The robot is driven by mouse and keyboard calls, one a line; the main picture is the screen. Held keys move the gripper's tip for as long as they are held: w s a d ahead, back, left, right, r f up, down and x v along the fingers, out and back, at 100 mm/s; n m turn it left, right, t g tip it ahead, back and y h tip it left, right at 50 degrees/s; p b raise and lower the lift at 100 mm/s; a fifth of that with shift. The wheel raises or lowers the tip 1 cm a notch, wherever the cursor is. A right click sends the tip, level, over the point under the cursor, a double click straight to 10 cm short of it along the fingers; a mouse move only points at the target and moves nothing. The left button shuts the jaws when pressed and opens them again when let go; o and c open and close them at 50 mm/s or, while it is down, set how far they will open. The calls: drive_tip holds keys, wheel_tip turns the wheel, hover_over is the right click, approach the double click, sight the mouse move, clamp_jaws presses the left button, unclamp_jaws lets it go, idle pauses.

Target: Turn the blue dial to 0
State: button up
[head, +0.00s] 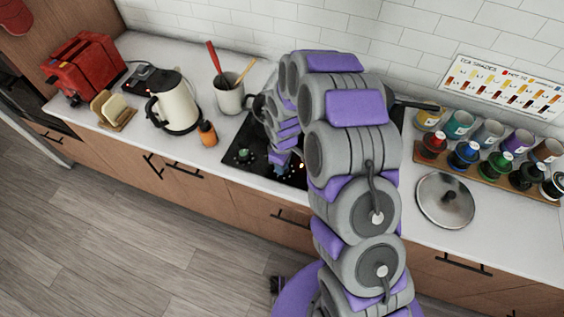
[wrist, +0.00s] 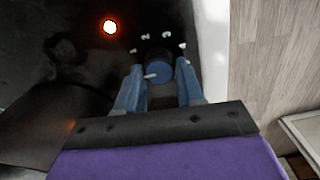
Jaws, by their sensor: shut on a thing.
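The blue dial (wrist: 158,73) sits on the black cooktop (wrist: 90,95) in the wrist view, between the two blue fingers of my gripper (wrist: 160,88). My gripper is shut on it, with a finger on each side. A short white pointer mark shows at the dial's lower left edge. An orange-red light glows on the cooktop to the left of the dial. In the head view, my gripper (head: 280,166) is over the front of the cooktop (head: 235,166), and my arm hides much of it.
A green dial (head: 243,154) is left of my gripper. A lid (head: 445,200) and a rack of colored jars lie right.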

drive_tip(key=shift+d+n, duration=0.1)
drive_tip(key=shift+n, duration=0.5)
drive_tip(key=shift+d, duration=0.1)
drive_tip(key=o, duration=1)
drive_tip(key=shift+d, duration=0.35)
drive_tip(key=shift+s+a, duration=0.1)
drive_tip(key=shift+a, duration=0.1)
drive_tip(key=shift+a+r, duration=0.15)
drive_tip(key=shift+r, duration=0.05)
drive_tip(key=r, duration=1.7)
drive_tip(key=shift+d+p, duration=0.2)
drive_tip(key=shift+p, duration=0.2)
drive_tip(key=shift+d, duration=0.15)
